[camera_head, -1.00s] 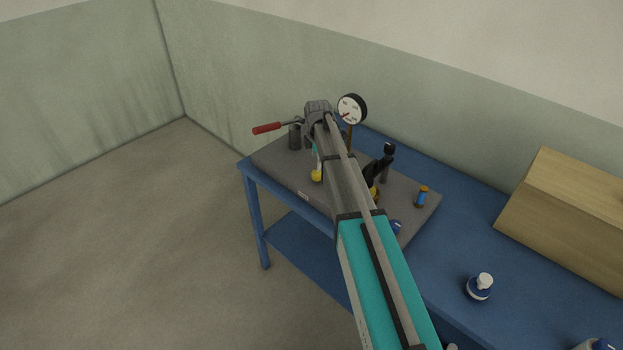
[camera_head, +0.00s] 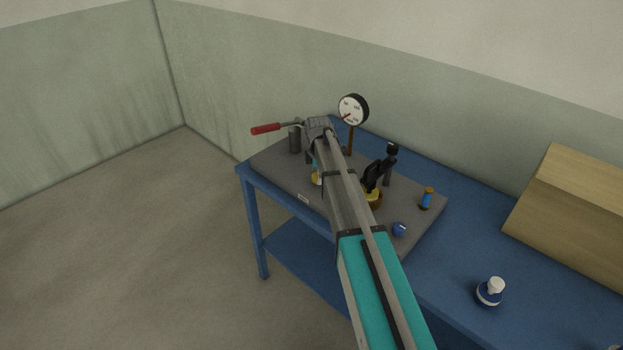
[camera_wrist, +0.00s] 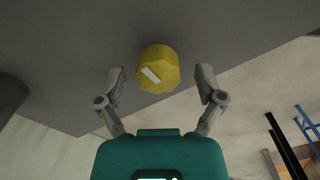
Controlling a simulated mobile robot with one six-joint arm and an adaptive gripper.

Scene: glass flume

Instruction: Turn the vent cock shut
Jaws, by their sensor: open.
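A yellow many-sided knob (camera_wrist: 159,70) with a white bar on its face, which looks like the vent cock, sits on the dark grey board in the wrist view. Its bar slants from upper left to lower right. My gripper (camera_wrist: 162,84) is open, one finger on each side of the knob, with gaps visible on both sides. Whether the fingertips reach the knob's height is hard to tell. In the head view the knob (camera_head: 316,179) is a small yellow patch near the board's front edge, mostly hidden by my arm and gripper.
The grey board (camera_head: 418,215) lies on a blue table (camera_head: 450,262). Around it stand a dial gauge (camera_head: 352,110), a red-handled lever (camera_head: 266,128), a black fitting (camera_head: 380,172) and a blue-orange cylinder (camera_head: 427,198). A bottle (camera_head: 490,291) and wooden box (camera_head: 575,205) are at right.

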